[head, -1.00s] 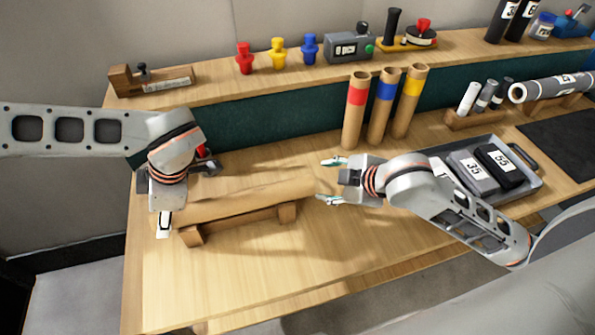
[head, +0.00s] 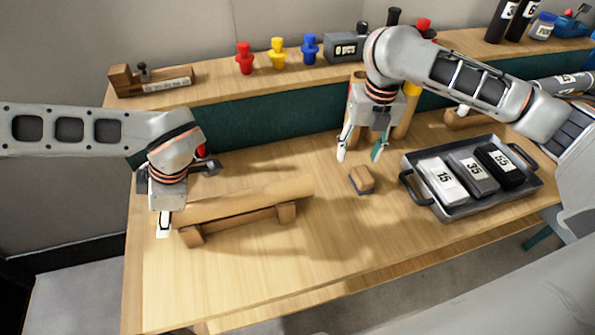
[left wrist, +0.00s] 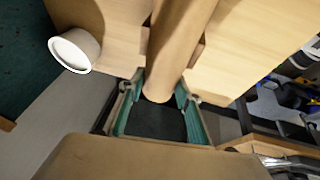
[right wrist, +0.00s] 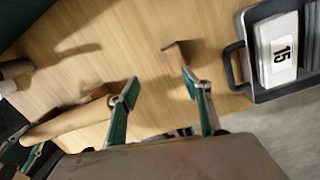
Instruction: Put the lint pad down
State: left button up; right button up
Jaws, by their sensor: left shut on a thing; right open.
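The lint pad (head: 362,179), a small wooden block with a dark underside, rests on the bench top right of the cardboard tube. It also shows in the right wrist view (right wrist: 178,56). My right gripper (head: 359,157) is open and empty, pointing down just behind and above the pad, apart from it. My left gripper (head: 168,214) is shut on the left end of the cardboard tube (head: 250,199), which lies on a wooden cradle (head: 242,222). The tube sits between the left fingers in the left wrist view (left wrist: 167,62).
A grey tray (head: 447,213) with white, grey and black labelled packs stands right of the pad. Upright tubes behind my right gripper are mostly hidden by it. A shelf (head: 216,82) with coloured pegs and a counter box runs along the back. The front bench is clear.

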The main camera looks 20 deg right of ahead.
aim_at(364, 174)
notch_tip(364, 174, up, 3)
jog(key=d+n, duration=0.3)
jog(key=shift+g, duration=0.4)
notch_tip(364, 174, down, 12)
jog(key=shift+s+a+r, duration=0.1)
jog(key=shift+r, duration=0.1)
jog(key=c, duration=1.3)
jog(key=shift+c, duration=0.2)
notch_tip(364, 174, up, 10)
jog(key=shift+r, duration=0.15)
